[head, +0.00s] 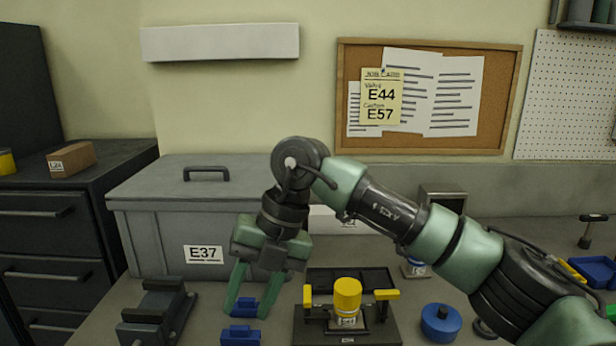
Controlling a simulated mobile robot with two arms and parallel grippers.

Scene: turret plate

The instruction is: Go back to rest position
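My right arm reaches in from the right, and its green gripper (248,312) points down above the left middle of the bench. Its two fingers are apart, with a clear gap between them. A small blue labelled block (245,305) shows in the gap, seemingly on the bench behind the fingertips; the exact depth is hard to tell. A second blue block (240,336) lies just in front of the fingertips. To the right, a dark fixture plate (372,335) carries a yellow-topped cylinder (347,294) between two yellow clamps. My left gripper does not show.
A grey lidded box (160,236) marked E37 stands behind the gripper. A dark vise (158,314) is at left, a blue round part (440,323) at right. Blue bins (595,270) sit at far right. A corkboard (500,100) hangs on the wall.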

